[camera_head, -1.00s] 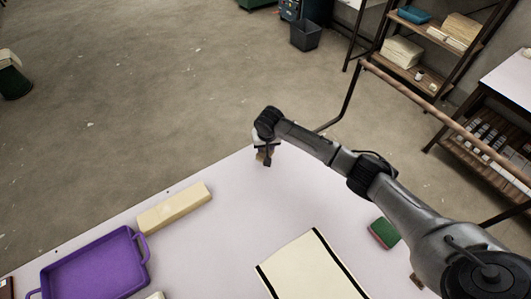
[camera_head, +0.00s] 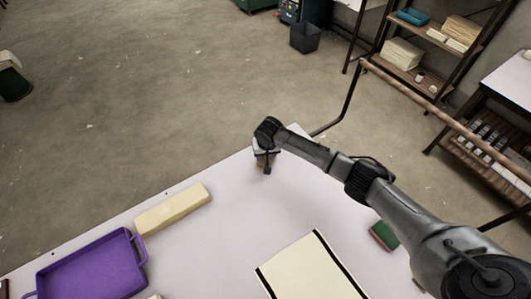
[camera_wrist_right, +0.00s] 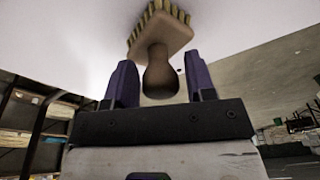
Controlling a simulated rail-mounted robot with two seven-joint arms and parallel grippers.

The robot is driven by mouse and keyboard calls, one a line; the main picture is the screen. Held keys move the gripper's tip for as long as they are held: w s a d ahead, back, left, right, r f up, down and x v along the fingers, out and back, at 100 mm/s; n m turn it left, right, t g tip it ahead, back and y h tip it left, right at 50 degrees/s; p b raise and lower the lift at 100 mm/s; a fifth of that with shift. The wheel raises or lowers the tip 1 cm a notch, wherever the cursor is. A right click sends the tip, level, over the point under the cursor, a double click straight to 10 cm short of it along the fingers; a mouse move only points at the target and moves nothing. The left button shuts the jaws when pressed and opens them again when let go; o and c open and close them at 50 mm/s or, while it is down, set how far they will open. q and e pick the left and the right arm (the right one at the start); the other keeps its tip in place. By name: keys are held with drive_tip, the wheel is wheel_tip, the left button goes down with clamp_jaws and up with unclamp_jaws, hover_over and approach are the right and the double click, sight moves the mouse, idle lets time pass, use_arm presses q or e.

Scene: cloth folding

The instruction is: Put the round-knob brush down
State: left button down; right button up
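The round-knob brush (camera_wrist_right: 160,35) shows in the right wrist view, with a tan block, a rounded knob and bristles toward the white table top (camera_head: 225,230). The bristles appear to be at the table surface, but I cannot tell whether they touch it. My right gripper (camera_wrist_right: 160,68) is open. Its two fingers stand on either side of the knob, with a visible gap on each side. In the head view my right gripper (camera_head: 266,165) is low over the table's far corner and largely hides the brush. My left gripper is not in view.
A purple tray (camera_head: 137,246) and a cream block (camera_head: 173,210) lie at the left of the table. A cream cloth with black stripes (camera_head: 310,268) lies at the front. A green sponge (camera_head: 384,235) sits under my right arm. The table middle is clear.

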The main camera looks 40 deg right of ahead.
drive_tip(key=shift+o, duration=0.8)
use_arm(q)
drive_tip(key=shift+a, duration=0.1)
